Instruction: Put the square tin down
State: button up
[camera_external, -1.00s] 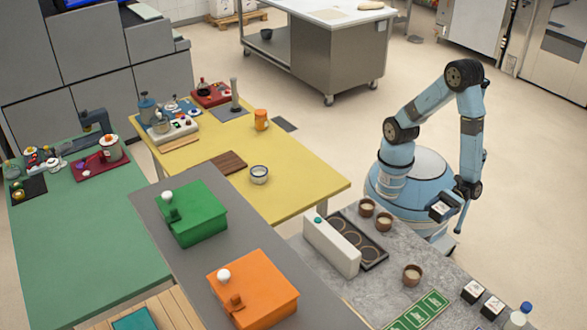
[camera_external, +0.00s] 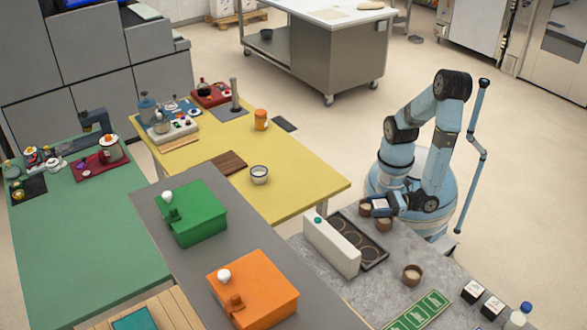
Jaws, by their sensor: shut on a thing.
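The square tin (camera_external: 380,203) is small and dark with a pale top. My gripper (camera_external: 388,207) is shut on it, at the back edge of the grey stone counter (camera_external: 385,290). The tin appears above or beside two brown cups, one partly hidden at left (camera_external: 366,211) and one just below (camera_external: 384,224). I cannot tell whether the tin touches the counter or a cup. My fingers are small and largely hidden by my wrist.
A third brown cup (camera_external: 412,274), a green panel (camera_external: 418,311), two dark square tins (camera_external: 473,291) and a bottle (camera_external: 521,313) lie nearer. Bare counter shows between.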

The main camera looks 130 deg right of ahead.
jog(key=w+d+f+m+g+h, duration=0.1)
jog(key=w+d+m+g+h, duration=0.15)
jog(key=d, duration=0.85)
jog(key=w+d+f+m+g+h, duration=0.15)
jog(key=d+m+g+h, duration=0.25)
jog(key=d, duration=0.7)
jog(key=s+d+r+m+g+h, duration=0.1)
jog(key=s+d+m+g, duration=0.3)
jog(key=d, duration=0.6)
jog(key=s+d+m+g+h, duration=0.15)
jog(key=d+g, duration=0.35)
jog(key=d, duration=0.6)
jog(key=shift+w+a+f, duration=0.15)
jog(key=shift+f, duration=1.7)
jog(key=shift+w+a+f, duration=0.1)
jog(key=shift+a+f, duration=0.05)
jog(key=shift+f, duration=1.7)
jog(key=o, duration=1.2)
